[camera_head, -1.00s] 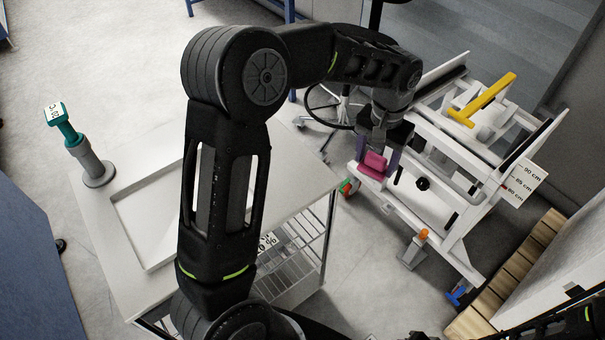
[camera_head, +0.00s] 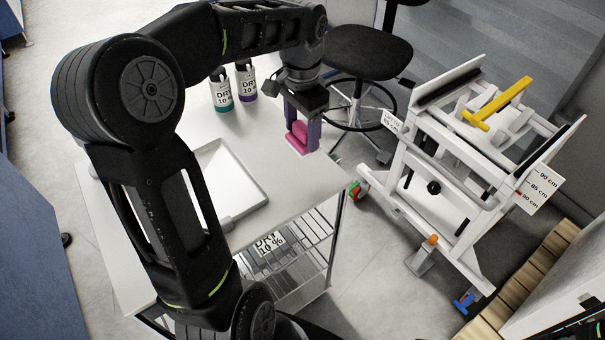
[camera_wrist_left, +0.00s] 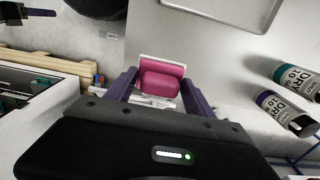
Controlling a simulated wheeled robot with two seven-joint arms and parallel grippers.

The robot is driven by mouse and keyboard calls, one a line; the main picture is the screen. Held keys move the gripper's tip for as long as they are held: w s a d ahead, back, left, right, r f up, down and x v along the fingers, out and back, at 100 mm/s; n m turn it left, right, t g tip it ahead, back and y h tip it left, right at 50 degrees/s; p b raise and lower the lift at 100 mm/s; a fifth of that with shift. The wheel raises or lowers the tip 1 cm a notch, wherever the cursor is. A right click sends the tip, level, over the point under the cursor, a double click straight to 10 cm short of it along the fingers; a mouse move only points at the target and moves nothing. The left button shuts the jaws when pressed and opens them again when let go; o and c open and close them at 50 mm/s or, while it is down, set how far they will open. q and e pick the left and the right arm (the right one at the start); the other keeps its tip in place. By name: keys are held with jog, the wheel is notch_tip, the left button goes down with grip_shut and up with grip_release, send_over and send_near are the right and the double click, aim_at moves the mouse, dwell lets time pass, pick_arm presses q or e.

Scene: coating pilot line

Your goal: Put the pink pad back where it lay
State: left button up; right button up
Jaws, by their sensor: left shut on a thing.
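The pink pad (camera_head: 298,139) is a small rounded block with a pale layer along one side. My left gripper (camera_head: 303,133) is shut on it, with the purple fingers at its two sides. In the head view the pad appears over the right part of the white table (camera_head: 284,184); its exact height above the top is hard to tell. In the left wrist view the pad (camera_wrist_left: 160,84) sits between the fingers (camera_wrist_left: 160,92), its pale edge facing away. My right gripper is not in view.
A shallow white tray (camera_head: 228,178) lies on the table, partly behind my left arm. A teal-labelled bottle (camera_head: 221,94) and a purple-labelled bottle (camera_head: 246,84) stand behind it. A black stool (camera_head: 368,52) and a white wheeled frame (camera_head: 440,190) stand to the right.

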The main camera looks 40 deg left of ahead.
pick_arm(q)
jog(key=shift+f, duration=0.1)
jog(key=shift+f+p, duration=0.35)
jog(key=shift+f, duration=2.7)
jog(key=shift+f, duration=1.9)
jog(key=shift+f, duration=0.1)
jog(key=o, duration=1.6)
